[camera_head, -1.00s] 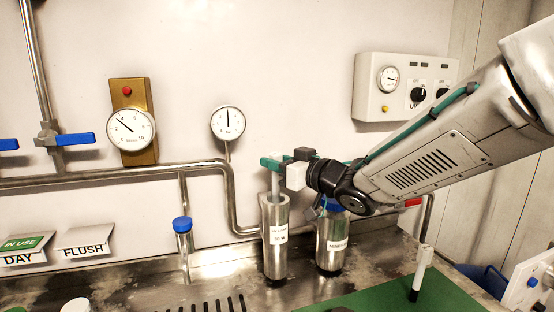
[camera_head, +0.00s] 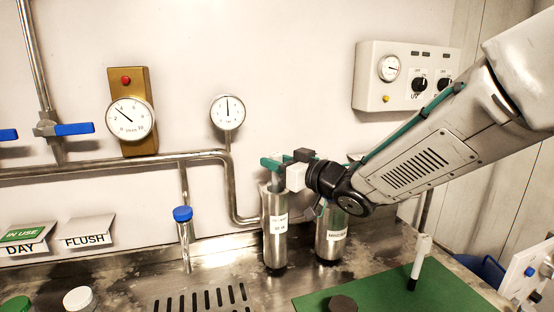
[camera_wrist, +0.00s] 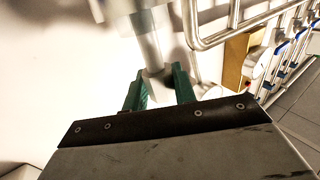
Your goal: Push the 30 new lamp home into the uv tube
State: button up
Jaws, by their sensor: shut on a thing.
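The uv tube (camera_head: 275,240) is an upright steel cylinder with a white label, standing on the steel counter. My gripper (camera_head: 273,164), with green fingers, is just above the tube's open top. It is shut on the lamp (camera_head: 275,182), a pale slim rod that stands upright with its lower part inside the tube. Only a short length of lamp shows between the fingers and the rim. In the wrist view the fingers (camera_wrist: 160,88) close around the end of the lamp (camera_wrist: 149,48), which runs toward the blurred tube. The lamp's lower end is hidden.
A second labelled steel cylinder (camera_head: 331,238) stands close right of the tube, its top hidden behind my wrist. A bent steel pipe (camera_head: 232,195) runs behind. A white upright stick (camera_head: 420,262) stands on the green mat (camera_head: 390,290).

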jog(key=shift+f, duration=1.8)
jog(key=o, duration=0.9)
jog(key=v, duration=0.7)
jog(key=shift+s+d, duration=0.25)
jog(key=shift+d, duration=0.05)
jog(key=shift+r, duration=0.1)
